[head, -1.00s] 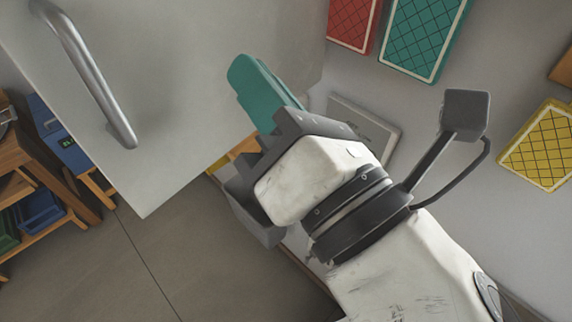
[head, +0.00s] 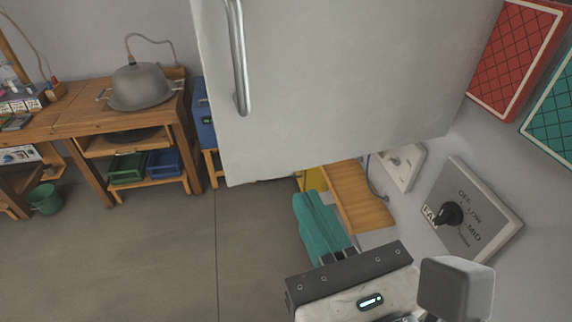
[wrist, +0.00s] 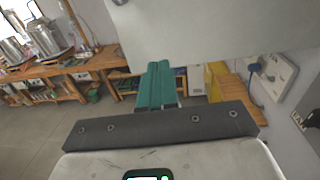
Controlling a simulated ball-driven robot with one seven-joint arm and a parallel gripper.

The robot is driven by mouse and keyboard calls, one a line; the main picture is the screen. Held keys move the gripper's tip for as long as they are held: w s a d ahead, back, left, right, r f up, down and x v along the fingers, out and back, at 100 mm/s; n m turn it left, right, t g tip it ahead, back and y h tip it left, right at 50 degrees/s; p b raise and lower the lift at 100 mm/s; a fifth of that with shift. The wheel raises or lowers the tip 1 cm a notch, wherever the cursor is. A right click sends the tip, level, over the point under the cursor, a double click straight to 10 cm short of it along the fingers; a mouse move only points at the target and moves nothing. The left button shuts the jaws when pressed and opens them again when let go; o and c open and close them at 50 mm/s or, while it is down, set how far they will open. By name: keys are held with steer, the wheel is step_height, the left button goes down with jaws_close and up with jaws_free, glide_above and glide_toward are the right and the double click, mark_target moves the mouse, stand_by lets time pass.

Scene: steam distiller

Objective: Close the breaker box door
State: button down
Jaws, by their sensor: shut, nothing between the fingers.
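The breaker box door (head: 340,85) is a large light grey panel with a long metal handle (head: 239,60) near its left edge. It stands out from the wall at the right, so it looks open; the box itself is not clearly visible. My gripper (head: 311,203) has teal fingers pressed together and empty. It is below the door's lower edge in the head view, with no visible contact. In the wrist view, my gripper (wrist: 157,72) points forward, and the door (wrist: 200,30) fills the upper part above the fingertips.
A fan switch plate (head: 472,215) with a black knob and a white outlet (head: 402,165) are on the right wall. A wooden shelf (head: 358,195) is beyond my fingers. A wooden workbench (head: 90,110) with a metal pot (head: 140,86) stands at the left. The floor between is clear.

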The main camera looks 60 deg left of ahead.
mark_target(276, 144)
steer(key=a+b, duration=0.1)
steer(key=a, duration=0.1)
steer(key=w+a+b, duration=0.1)
steer(key=a+b, duration=0.1)
steer(key=a, duration=0.1)
steer(key=a+b, duration=0.1)
steer(key=a, duration=0.2)
steer(key=shift+w+r, duration=0.1)
steer(key=shift+w, duration=0.05)
steer(key=shift+w+a, duration=0.1)
steer(key=shift+a, duration=0.3)
stand_by(0.4)
